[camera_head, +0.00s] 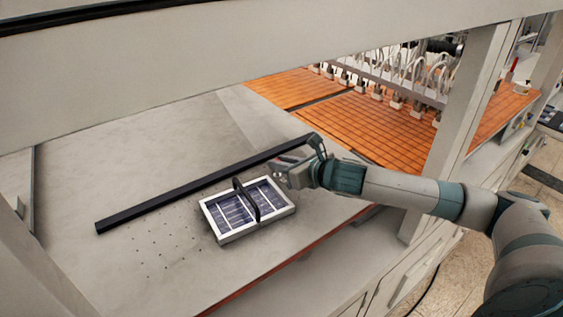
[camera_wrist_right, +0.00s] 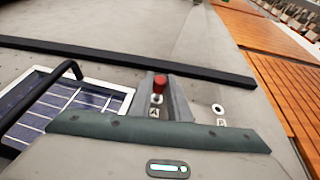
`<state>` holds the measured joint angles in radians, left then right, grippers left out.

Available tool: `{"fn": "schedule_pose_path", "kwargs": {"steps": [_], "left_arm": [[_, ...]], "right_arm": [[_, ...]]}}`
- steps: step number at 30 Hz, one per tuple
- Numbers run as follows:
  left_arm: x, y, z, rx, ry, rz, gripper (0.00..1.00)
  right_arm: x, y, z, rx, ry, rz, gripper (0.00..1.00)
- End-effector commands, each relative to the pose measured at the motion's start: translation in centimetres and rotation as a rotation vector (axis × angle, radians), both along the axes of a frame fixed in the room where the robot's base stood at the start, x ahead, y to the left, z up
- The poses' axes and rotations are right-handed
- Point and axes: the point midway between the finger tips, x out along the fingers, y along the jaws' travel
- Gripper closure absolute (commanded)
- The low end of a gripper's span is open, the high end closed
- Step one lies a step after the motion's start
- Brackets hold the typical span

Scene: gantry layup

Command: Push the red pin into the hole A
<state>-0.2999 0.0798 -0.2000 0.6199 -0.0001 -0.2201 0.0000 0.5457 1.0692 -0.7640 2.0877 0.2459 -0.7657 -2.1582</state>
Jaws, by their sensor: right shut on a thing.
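In the right wrist view the red pin (camera_wrist_right: 160,82) is at the tips of my right gripper (camera_wrist_right: 161,88), which is shut on it. Only its red part shows clearly; its lower end is hidden. The white-ringed hole A (camera_wrist_right: 156,99), with its label A, shows between the fingers, just below the pin in the picture. I cannot tell whether the pin touches the surface or the hole. In the head view my right gripper (camera_head: 281,172) is beside the framed panel tray, low over the table; the pin cannot be made out there. My left gripper is not in view.
A framed tray of dark panels (camera_head: 222,238) with a black handle (camera_head: 246,200) lies left of the gripper. A long black bar (camera_head: 180,191) lies behind it. Hole B (camera_wrist_right: 217,107) is to the right. Orange tiled surfaces (camera_head: 352,122) are at the back right. The left table area is clear.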

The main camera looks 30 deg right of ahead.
Motion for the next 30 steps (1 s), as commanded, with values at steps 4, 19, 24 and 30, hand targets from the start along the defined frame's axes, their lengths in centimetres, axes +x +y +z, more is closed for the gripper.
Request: {"fn": "schedule_pose_path", "kwargs": {"steps": [4, 19, 24, 30], "left_arm": [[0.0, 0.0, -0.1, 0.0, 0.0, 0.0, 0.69], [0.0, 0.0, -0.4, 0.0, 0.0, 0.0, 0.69], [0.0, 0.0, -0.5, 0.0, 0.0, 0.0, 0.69], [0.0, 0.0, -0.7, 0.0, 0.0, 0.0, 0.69]], "right_arm": [[0.0, 0.0, -0.4, 0.0, 0.001, 0.0, 1.0], [0.0, 0.0, -1.4, 0.0, 0.0, 0.001, 1.0], [0.0, 0.0, -1.8, 0.001, 0.0, 0.001, 1.0], [0.0, 0.0, -2.2, 0.001, 0.0, 0.001, 1.0]]}}
